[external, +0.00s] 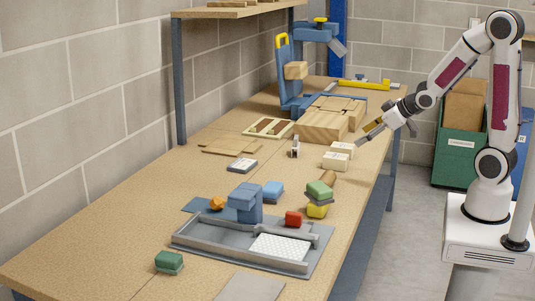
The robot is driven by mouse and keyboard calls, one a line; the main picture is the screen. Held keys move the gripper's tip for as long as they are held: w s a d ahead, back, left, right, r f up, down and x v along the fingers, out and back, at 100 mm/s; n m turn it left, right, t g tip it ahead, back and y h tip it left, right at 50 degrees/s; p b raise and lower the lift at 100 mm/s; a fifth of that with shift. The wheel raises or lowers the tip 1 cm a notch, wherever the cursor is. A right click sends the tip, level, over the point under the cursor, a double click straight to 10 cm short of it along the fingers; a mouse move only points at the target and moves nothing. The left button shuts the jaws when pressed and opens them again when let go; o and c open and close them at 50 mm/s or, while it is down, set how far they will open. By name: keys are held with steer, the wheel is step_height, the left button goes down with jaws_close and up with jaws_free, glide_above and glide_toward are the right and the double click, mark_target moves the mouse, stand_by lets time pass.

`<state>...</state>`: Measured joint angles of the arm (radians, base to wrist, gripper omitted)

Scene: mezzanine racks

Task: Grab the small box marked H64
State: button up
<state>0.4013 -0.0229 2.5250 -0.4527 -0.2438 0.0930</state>
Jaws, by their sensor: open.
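Two small cream boxes sit close together on the workbench, to the right of its middle. The nearer cream box (335,161) and the farther cream box (342,149) have dark marks on them, too small to read, so I cannot tell which one is H64. My gripper (362,139) is open and empty. It points down and to the left, just above and to the right of the farther cream box in the picture. I cannot tell how large the gap between them is.
A wooden block (320,126) stands just behind the boxes. A small upright white item (295,147) and a dark-labelled box (242,165) lie to the left. Green and yellow blocks (319,198) and a grey tray (205,247) are nearer the camera. The bench's right edge is close.

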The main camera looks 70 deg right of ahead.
steer(key=t+y, duration=0.2)
glide_toward(339, 156)
steer(key=shift+w+f, duration=0.15)
steer(key=shift+w, duration=0.35)
steer(key=shift+w+f, duration=0.15)
steer(key=shift+w, duration=0.4)
steer(key=shift+w+f+t+y, duration=0.2)
steer(key=shift+f+t+y, duration=0.1)
steer(key=shift+f, duration=0.65)
steer(key=shift+w, duration=0.1)
steer(key=shift+x, duration=1.25)
steer(key=shift+d+x, duration=0.2)
steer(key=shift+x, duration=2.4)
steer(key=shift+r, duration=0.15)
